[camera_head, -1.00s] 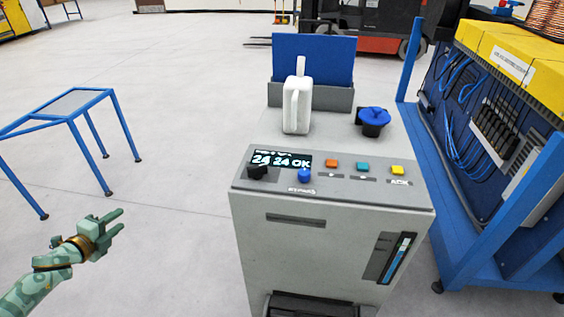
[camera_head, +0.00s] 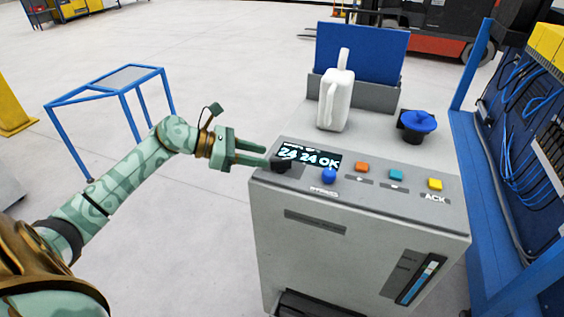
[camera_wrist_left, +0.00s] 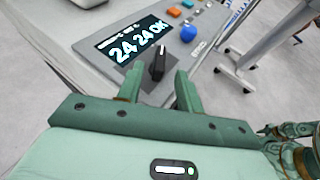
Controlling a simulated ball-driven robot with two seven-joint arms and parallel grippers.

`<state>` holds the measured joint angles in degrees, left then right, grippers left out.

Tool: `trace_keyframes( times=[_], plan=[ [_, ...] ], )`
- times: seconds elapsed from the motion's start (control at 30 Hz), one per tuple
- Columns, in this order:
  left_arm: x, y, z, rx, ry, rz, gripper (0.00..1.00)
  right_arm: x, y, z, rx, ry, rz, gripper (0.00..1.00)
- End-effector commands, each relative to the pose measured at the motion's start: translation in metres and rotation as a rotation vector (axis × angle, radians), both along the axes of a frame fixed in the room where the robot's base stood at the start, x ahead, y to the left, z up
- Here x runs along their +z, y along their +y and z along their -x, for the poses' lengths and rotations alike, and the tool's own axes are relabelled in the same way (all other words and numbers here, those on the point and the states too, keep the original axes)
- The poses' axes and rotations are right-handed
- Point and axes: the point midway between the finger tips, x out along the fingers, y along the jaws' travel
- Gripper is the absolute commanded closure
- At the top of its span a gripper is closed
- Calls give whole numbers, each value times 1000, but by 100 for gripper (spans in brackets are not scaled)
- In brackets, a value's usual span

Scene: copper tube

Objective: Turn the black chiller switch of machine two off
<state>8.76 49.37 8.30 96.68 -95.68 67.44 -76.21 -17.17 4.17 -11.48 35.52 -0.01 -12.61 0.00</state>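The black chiller switch (camera_head: 282,164) is a small knob at the left front of the grey machine's sloped panel (camera_head: 400,180), below the lit display (camera_head: 310,158) reading "24 24 OK". My left gripper (camera_head: 266,155) is open, its fingertips pointing at the switch from the left. In the left wrist view the switch (camera_wrist_left: 159,62) stands upright just ahead of and between the fingertips of my left gripper (camera_wrist_left: 159,72), with gaps on both sides. In that view a green and brass arm, apparently my right one, shows at lower right; its fingers are too unclear to read.
A blue knob (camera_head: 329,176) sits right of the switch, then orange (camera_head: 361,167), teal (camera_head: 396,174) and yellow (camera_head: 435,184) buttons. A white jug (camera_head: 336,100) and a blue-topped black part (camera_head: 417,122) stand behind. A blue-framed table (camera_head: 105,85) is at left.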

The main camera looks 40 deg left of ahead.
Motion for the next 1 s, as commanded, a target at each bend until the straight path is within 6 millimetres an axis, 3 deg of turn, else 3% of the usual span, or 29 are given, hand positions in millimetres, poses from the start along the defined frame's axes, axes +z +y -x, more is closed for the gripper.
trace_keyframes(
  times=[0.13,0.3,0.7,0.83,1.0],
  plan=[
    [-13,-23,-22,-1,-2,4,64,-5,-1,2,1,4,1,64],
    [-22,-38,-36,2,0,3,64,-7,-5,3,3,7,5,64],
    [-25,-44,-42,1,0,0,64,-7,-7,3,4,7,9,64],
    [-25,-44,-42,2,1,1,100,-7,-7,3,4,7,9,64],
    [-25,-44,-42,3,1,1,100,-7,-7,3,3,7,9,64]
  ],
)
